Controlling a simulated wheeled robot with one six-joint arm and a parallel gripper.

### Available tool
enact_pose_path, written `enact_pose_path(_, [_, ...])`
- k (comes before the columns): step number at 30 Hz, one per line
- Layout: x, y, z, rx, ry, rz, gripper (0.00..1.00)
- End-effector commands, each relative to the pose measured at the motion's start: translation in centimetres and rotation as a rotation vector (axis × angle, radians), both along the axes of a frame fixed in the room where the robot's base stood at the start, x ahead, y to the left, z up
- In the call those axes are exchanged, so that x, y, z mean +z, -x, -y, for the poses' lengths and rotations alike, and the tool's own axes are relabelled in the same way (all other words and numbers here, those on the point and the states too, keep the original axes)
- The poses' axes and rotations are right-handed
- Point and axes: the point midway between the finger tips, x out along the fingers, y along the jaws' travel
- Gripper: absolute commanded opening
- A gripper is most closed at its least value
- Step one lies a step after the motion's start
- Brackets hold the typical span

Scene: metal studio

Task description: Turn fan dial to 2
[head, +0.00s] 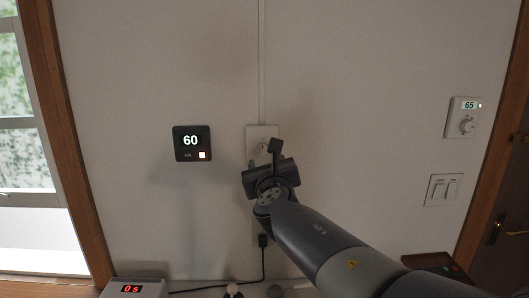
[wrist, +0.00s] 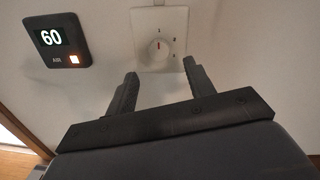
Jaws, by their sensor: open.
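The fan dial (wrist: 159,47) is a round white knob on a square white wall plate, with a red pointer mark that looks close to upright. Small marks sit around its right side, too small to read surely. In the head view its plate (head: 262,131) shows only in part, behind my gripper (head: 263,156). In the wrist view my gripper (wrist: 159,73) is open and empty. Its two dark fingers point at the wall, one on each side below the dial, and appear apart from the knob.
A black panel (head: 192,143) reading 60 is left of the dial. A white thermostat (head: 462,118) reading 65 and a double switch (head: 443,190) are at far right. Below, a black plug (head: 262,240) and cord hang near a box (head: 132,289) showing "0 s".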

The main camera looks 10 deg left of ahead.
Motion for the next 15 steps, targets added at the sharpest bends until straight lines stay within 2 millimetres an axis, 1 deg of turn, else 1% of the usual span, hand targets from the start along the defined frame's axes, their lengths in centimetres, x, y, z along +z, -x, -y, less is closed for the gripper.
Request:
enact_pose_path(1, [0.1,-1.0,-0.3,-0.001,0.001,-0.002,0.51])
enact_pose_path(6, [0.1,-3.6,-1.1,-0.001,0.001,-0.002,0.51])
enact_pose_path(12, [0.1,-5.6,-1.8,0.000,0.000,-0.001,0.51])
enact_pose_path(15, [0.1,-6.1,-2.0,-0.001,-0.001,0.000,0.51])
